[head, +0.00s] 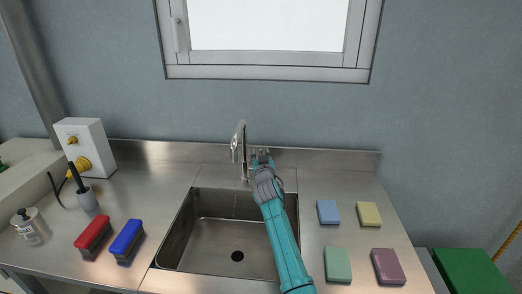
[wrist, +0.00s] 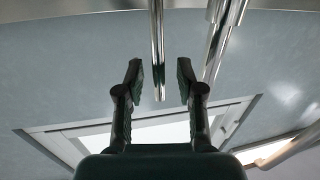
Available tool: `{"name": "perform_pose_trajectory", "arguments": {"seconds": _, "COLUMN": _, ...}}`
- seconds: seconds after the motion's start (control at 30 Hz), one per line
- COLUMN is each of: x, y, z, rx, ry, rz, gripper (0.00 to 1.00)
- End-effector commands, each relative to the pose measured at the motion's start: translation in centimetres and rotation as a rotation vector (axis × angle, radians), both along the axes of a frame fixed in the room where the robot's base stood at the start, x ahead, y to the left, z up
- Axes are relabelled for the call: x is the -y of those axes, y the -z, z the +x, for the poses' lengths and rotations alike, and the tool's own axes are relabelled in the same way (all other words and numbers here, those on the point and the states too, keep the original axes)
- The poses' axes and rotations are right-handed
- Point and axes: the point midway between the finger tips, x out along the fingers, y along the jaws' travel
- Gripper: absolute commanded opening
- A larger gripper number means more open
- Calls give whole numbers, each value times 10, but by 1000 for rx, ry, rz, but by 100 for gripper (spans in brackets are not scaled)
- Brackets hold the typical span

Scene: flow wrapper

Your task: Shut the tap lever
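The chrome tap (head: 240,140) stands behind the sink, its curved spout over the basin. In the wrist view, a thin metal rod that looks like the tap lever (wrist: 158,50) reaches down between the fingertips of my gripper (wrist: 160,72). The fingers are spread, with a gap on each side of the rod. A thicker chrome tube of the tap (wrist: 222,42) stands to the right of the fingers. In the head view my gripper (head: 262,155) is just right of the tap and hides the lever. A faint streak, possibly water, shows below the spout.
The steel sink (head: 170,235) lies under my arm. Sponges, including a blue one (head: 328,212), lie to the right. A red brush (head: 93,234) and a blue brush (head: 127,238) lie to the left. A steel backsplash and window are behind.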

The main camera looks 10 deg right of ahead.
Motion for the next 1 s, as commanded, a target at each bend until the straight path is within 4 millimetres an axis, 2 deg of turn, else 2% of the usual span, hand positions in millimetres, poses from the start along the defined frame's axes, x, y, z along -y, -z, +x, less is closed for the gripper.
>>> {"name": "perform_pose_trajectory", "arguments": {"seconds": 0.3, "x": 0, "y": 0, "z": 1, "rx": 0, "ry": 0, "rz": 0, "gripper": 37}}
{"name": "perform_pose_trajectory", "arguments": {"seconds": 0.43, "x": 0, "y": 0, "z": 1, "rx": 0, "ry": 0, "rz": 0, "gripper": 5}}
{"name": "perform_pose_trajectory", "arguments": {"seconds": 0.47, "x": 0, "y": 0, "z": 1, "rx": 0, "ry": 0, "rz": 0, "gripper": 0}}
{"name": "perform_pose_trajectory", "arguments": {"seconds": 0.77, "x": 0, "y": 0, "z": 1, "rx": -6, "ry": 1, "rz": 2, "gripper": 0}}
{"name": "perform_pose_trajectory", "arguments": {"seconds": 1.0, "x": 5, "y": -4, "z": 11, "rx": -109, "ry": 4, "rz": 39, "gripper": 0}}
